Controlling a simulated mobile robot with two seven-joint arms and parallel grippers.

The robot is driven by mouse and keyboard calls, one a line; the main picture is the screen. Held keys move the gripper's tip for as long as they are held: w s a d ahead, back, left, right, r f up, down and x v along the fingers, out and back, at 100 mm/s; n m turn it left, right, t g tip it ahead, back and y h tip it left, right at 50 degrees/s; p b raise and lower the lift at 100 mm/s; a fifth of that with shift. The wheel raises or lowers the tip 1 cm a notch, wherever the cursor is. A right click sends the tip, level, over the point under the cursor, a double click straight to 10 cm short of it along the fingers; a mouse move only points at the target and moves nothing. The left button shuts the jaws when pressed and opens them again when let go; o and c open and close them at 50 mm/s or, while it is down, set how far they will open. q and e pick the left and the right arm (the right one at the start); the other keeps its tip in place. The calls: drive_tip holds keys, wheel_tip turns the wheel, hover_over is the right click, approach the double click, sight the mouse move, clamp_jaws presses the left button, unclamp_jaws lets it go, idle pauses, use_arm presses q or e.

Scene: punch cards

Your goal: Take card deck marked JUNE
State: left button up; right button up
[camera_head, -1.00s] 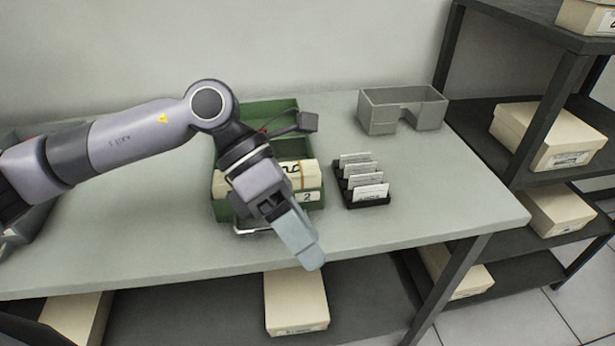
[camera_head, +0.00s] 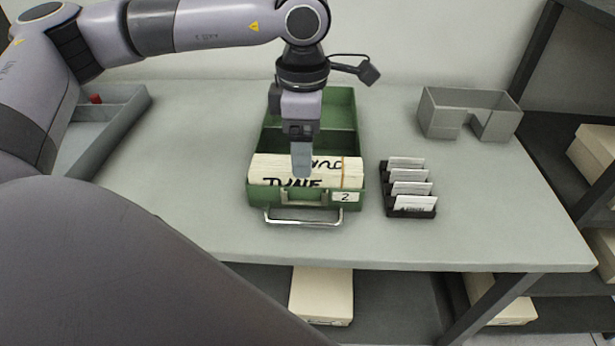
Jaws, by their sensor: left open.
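The card deck (camera_head: 265,171) is a block of cream cards with black handwriting that reads JUNE on its front edge, with more letters above partly hidden. A tan band runs over its right part. It sits in the front of a green drawer box (camera_head: 340,105) with a metal handle and a label "2". My left gripper (camera_head: 302,172) points straight down over the middle of the deck, its fingertips at the deck's front top edge in the picture. It is open; the fingers are seen edge-on, one covering the other. I cannot tell whether they touch the cards. My right gripper is not visible.
A black rack (camera_head: 392,208) with several small white cards stands right of the green box. A grey open bin (camera_head: 470,112) is at the back right. A grey tray (camera_head: 122,125) is at the left. Dark shelves with cream boxes (camera_head: 322,294) are below and right. The table (camera_head: 200,160) has bare room between.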

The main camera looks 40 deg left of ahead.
sight(306, 181)
use_arm(q)
wheel_tip(306, 181, down, 3)
drive_tip(key=shift+d+f, duration=0.1)
drive_tip(key=shift+f, duration=0.1)
drive_tip(key=shift+c, duration=0.3)
clamp_jaws()
drive_tip(key=shift+w+r, duration=0.1)
drive_tip(key=shift+r, duration=0.15)
